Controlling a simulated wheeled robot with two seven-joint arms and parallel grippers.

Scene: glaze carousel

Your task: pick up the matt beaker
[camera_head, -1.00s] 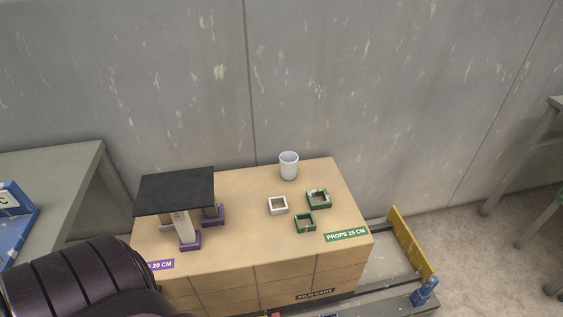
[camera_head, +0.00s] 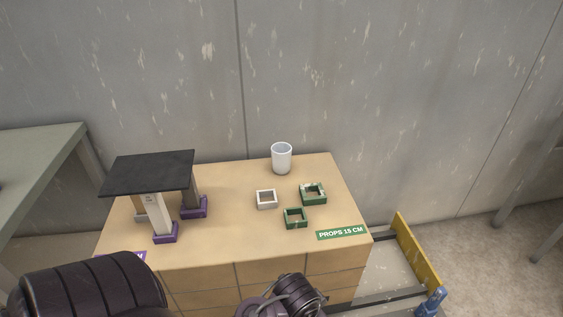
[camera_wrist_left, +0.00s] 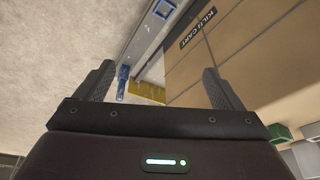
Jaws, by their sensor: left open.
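A single pale, whitish beaker (camera_head: 281,160) stands upright at the back of the tan cart top (camera_head: 240,236), near the wall. It looks open at the top. My left gripper (camera_wrist_left: 157,85) shows in the left wrist view with its two fingers wide apart and nothing between them. In that view it faces the cart's side and the floor, and the beaker is not seen. In the head view, dark parts of my own arm show at the bottom edge, but no fingertips, well short of the beaker. My right gripper is not seen.
Two green square props (camera_head: 313,194) (camera_head: 295,218) and a white one (camera_head: 266,199) stand in front of the beaker. A black slab (camera_head: 150,172) on purple-footed posts (camera_head: 165,235) is at the cart's left. The grey wall (camera_head: 330,80) is close behind. A yellow rail (camera_head: 415,253) is at right.

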